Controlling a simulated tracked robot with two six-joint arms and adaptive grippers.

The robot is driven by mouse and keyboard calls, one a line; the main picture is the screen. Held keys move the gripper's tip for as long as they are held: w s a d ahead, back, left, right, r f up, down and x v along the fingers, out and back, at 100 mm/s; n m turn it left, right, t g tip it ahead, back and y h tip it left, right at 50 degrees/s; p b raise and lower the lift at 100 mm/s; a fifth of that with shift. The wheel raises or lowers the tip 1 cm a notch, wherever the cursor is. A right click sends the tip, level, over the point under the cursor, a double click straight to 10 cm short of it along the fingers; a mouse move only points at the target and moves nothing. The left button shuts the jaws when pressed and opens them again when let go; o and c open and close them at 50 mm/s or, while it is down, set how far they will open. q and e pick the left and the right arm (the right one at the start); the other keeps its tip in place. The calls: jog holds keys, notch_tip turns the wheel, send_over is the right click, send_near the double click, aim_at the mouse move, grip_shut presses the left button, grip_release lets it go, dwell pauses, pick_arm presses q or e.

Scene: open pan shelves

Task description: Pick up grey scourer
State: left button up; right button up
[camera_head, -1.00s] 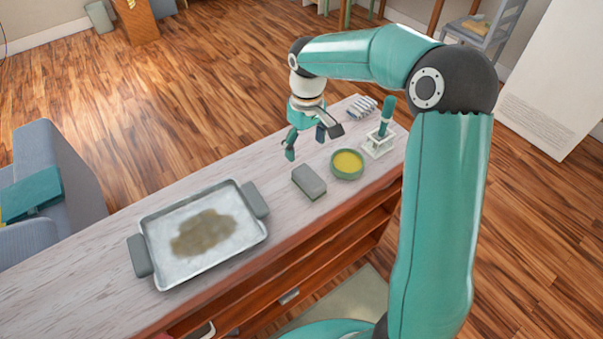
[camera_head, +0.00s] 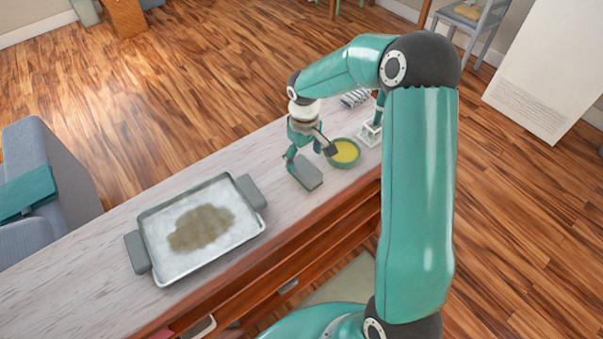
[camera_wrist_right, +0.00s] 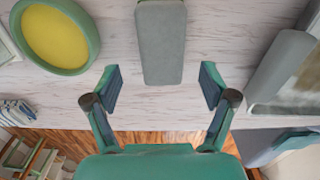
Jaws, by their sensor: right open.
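The grey scourer (camera_head: 308,173) is a rectangular block lying on the wooden counter, between the tray and the green bowl. My right gripper (camera_head: 308,158) is close above its far end in the head view and hides part of it. In the right wrist view the scourer (camera_wrist_right: 161,42) lies ahead of my open right gripper (camera_wrist_right: 161,88), roughly centred between the two fingers. My left gripper is not in view.
A metal tray (camera_head: 165,262) with a brown stain and grey handles lies left of the scourer. A green bowl (camera_head: 357,160) with yellow contents stands close on its right. A white holder (camera_head: 369,134) is beyond the bowl. The counter front (camera_head: 330,214) drops away on the near side.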

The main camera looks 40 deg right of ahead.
aim_at(304, 167)
jog(key=f, duration=0.3)
jog(key=shift+s+a+f, duration=0.15)
jog(key=shift+s+f, duration=0.2)
jog(key=shift+f+p, duration=0.3)
jog(key=shift+f, duration=0.15)
jog(key=c, duration=1.1)
jog(key=shift+c, duration=0.2)
jog(key=shift+w+r, duration=0.1)
notch_tip(304, 167, up, 20)
